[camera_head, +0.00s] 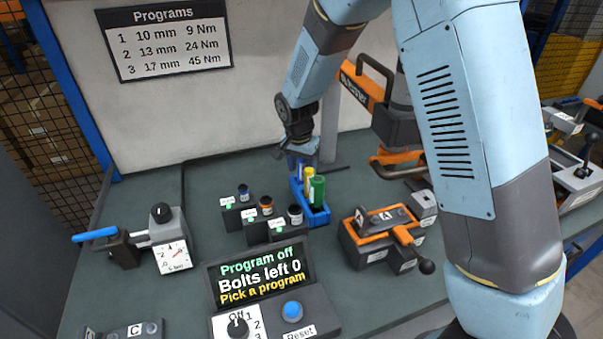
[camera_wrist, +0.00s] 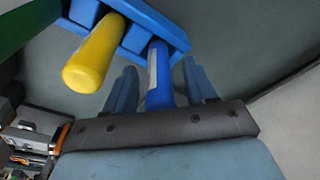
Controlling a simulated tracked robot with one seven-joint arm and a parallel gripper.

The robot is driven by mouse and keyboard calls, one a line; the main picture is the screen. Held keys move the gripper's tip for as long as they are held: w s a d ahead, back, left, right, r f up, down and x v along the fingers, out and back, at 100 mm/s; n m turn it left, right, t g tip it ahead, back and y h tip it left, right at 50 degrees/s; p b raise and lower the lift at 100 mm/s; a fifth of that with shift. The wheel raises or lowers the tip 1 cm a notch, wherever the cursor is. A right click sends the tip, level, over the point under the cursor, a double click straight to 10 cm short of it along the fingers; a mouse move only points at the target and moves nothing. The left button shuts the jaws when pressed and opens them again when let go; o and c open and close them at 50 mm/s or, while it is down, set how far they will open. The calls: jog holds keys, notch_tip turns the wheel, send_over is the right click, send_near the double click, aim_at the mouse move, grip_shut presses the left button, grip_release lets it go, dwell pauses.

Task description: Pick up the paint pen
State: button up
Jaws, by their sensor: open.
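A small blue holder (camera_head: 317,215) stands on the bench with upright pens in it: a yellow one (camera_head: 309,180), a green one (camera_head: 317,191) and a blue one (camera_head: 300,170). I cannot tell from markings which is the paint pen. My gripper (camera_head: 299,156) is open above the back of the holder. In the wrist view, the fingers of my gripper (camera_wrist: 160,72) stand on either side of the blue pen (camera_wrist: 158,72), with gaps between them and it. The yellow pen (camera_wrist: 88,60) is just left of the fingers. The blue pen's lower end is inside the holder (camera_wrist: 166,30).
Several small pots on labelled dark blocks (camera_head: 268,222) stand left of the holder. An orange-and-grey clamp fixture (camera_head: 375,238) stands to its right. An orange tool (camera_head: 362,87) hangs behind.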

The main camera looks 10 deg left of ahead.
jog(key=shift+c, duration=0.5)
grip_shut()
